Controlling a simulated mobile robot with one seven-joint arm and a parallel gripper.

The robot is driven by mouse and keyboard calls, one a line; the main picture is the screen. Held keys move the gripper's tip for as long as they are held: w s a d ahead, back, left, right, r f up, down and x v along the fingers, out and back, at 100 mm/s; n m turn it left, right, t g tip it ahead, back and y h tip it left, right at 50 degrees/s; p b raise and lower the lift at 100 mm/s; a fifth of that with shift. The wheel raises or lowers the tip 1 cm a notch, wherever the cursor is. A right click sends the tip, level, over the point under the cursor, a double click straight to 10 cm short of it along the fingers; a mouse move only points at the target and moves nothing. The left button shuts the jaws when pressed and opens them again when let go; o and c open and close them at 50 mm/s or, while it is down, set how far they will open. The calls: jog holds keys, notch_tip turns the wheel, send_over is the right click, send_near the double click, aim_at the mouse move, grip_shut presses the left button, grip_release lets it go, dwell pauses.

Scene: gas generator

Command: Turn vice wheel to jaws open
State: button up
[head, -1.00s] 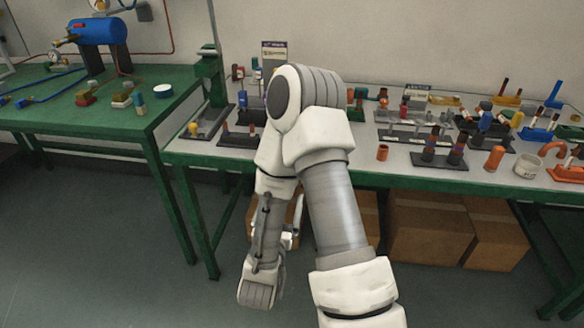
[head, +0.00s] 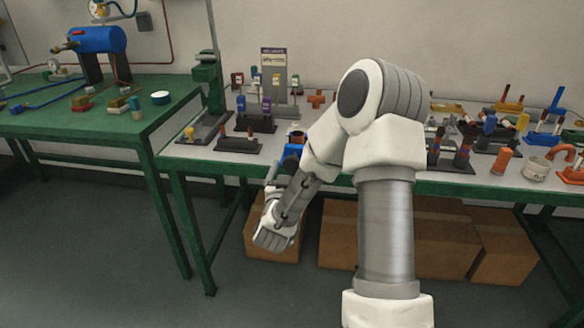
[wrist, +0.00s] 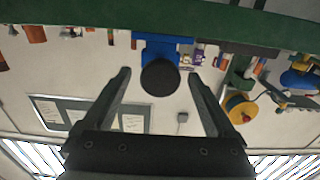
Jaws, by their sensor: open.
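The vice (head: 292,151) is a small blue body at the front edge of the right-hand green bench, left of my arm, which partly hides it. In the wrist view its blue body (wrist: 163,49) hangs below the bench edge in an upside-down picture, and a dark round vice wheel (wrist: 159,77) faces me. My gripper (wrist: 158,76) is open and empty, with one finger on each side of the wheel in the picture. I cannot tell whether the fingertips reach the wheel; no contact shows. In the head view my gripper (head: 271,176) is low, just in front of the bench edge.
The right-hand bench (head: 450,187) carries several fittings and stands, including an orange cylinder (head: 501,160) and a white cup (head: 535,169). Cardboard boxes (head: 430,240) stand underneath. A left-hand green bench (head: 70,126) holds a blue tank (head: 97,41). The floor in front is clear.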

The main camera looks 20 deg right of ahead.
jog(key=shift+x, duration=1.1)
jog(key=c, duration=1.4)
